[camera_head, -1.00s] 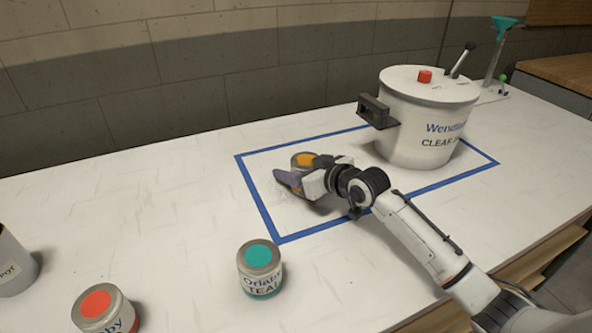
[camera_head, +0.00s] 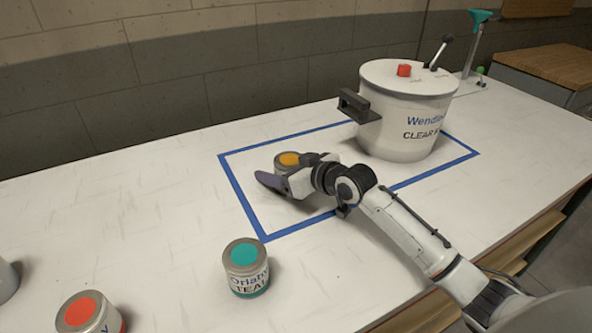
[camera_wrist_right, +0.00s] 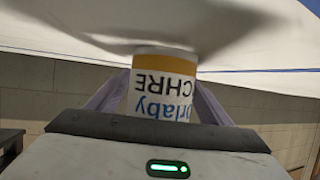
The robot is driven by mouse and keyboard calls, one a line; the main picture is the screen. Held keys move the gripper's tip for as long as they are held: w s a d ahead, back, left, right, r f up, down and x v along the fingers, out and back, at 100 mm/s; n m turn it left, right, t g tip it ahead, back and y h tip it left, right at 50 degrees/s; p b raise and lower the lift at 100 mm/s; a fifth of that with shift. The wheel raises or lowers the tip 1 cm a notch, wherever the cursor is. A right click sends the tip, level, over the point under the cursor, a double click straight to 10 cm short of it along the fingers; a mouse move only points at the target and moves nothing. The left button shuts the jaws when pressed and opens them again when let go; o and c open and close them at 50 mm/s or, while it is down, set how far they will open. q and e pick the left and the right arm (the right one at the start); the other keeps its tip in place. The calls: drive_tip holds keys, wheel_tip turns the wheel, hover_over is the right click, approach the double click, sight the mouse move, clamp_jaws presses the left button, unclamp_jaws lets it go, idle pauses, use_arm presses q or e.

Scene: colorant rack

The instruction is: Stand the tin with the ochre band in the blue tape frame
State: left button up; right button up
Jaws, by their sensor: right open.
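The ochre-lidded tin (camera_head: 287,159) stands upright on the white bench inside the blue tape frame (camera_head: 241,197), toward its left part. My right gripper (camera_head: 279,177) is low beside the tin, with one purple finger in front of it. In the right wrist view the ochre-banded tin (camera_wrist_right: 160,88) appears upside down between the two spread fingers (camera_wrist_right: 158,105). The gripper is open around it. The far finger and the tin's lower part are mostly hidden in the head view. My left gripper is not in view.
A large white pot (camera_head: 405,115) with a side handle stands at the frame's right part. A teal tin (camera_head: 246,268) stands outside the frame in front, and a red-lidded tin (camera_head: 90,315) stands at the lower left.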

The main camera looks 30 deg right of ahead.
drive_tip(key=v, duration=1.1)
drive_tip(key=shift+r, duration=0.1)
